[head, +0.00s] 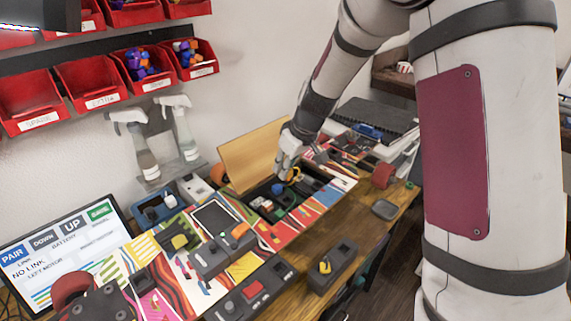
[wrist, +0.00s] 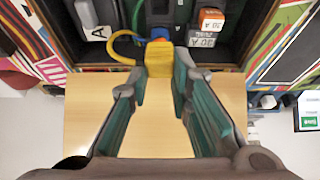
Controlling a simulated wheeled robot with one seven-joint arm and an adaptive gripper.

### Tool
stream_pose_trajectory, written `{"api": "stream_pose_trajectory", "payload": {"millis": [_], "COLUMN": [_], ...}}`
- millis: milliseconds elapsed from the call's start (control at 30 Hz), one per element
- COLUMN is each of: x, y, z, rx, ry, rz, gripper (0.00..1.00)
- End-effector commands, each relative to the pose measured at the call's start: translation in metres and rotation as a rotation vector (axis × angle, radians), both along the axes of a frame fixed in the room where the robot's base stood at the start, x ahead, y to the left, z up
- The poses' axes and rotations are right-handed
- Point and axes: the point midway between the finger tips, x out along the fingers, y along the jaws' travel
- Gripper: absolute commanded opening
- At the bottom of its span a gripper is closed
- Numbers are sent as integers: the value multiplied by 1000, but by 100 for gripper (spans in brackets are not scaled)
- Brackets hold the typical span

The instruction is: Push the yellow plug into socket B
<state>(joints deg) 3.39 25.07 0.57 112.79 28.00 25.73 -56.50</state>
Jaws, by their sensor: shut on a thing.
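My gripper (wrist: 160,75) is shut on the yellow plug (wrist: 159,58), which sits between its two fingertips. A yellow cable loops from the plug to the left. A blue part shows at the plug's far end, facing a dark block (wrist: 160,12) inside the board's recess. I cannot tell whether the plug touches that block. No label B is readable, so I cannot tell which socket is B. In the head view my gripper (head: 290,158) reaches down over the black recess (head: 311,189), and the plug shows as a small yellow patch (head: 295,174) beneath it.
In the wrist view, a white block marked A (wrist: 96,30) stands left. An orange block (wrist: 211,18) and a white block marked 30 A (wrist: 203,40) stand right. A wooden panel (head: 250,145) rises behind the recess. A screen (head: 62,255) reads NO LINK.

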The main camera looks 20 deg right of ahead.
Motion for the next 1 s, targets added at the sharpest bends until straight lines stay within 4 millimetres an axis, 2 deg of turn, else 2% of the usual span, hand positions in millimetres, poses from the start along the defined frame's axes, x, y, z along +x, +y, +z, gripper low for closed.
{"api": "stream_pose_trajectory", "payload": {"millis": [800,1000], "x": [1,0], "y": [0,0], "z": [-46,-52], "rx": [0,-1], "ry": [-1,-2], "rz": [0,1], "gripper": [0,0]}}
